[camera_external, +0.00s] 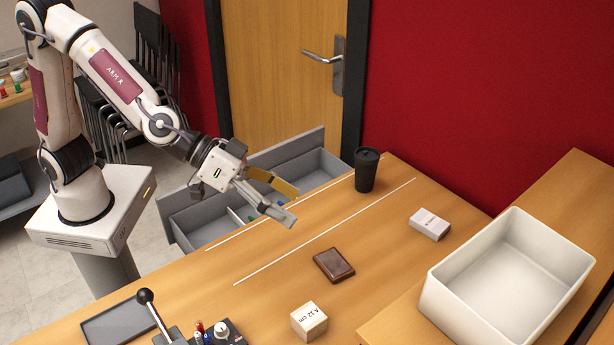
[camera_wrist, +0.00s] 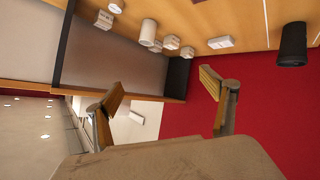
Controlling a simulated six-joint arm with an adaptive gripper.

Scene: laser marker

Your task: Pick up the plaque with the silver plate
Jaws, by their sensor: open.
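No plaque with a clearly visible silver plate shows in either view. A small dark brown slab (camera_external: 334,265) lies flat on the wooden table in the external view; no silver plate can be made out on it, and I cannot tell whether it is a plaque. My gripper (camera_external: 296,207) is open and empty, above the table's left edge near the open drawer, up and left of the slab. In the wrist view my gripper (camera_wrist: 162,84) shows two fingers spread wide with nothing between them.
A black cup (camera_external: 366,170) stands at the table's back. A large white bin (camera_external: 508,265) is right. A lever panel (camera_external: 222,333) is in front. An open grey drawer (camera_external: 190,222) lies below my gripper.

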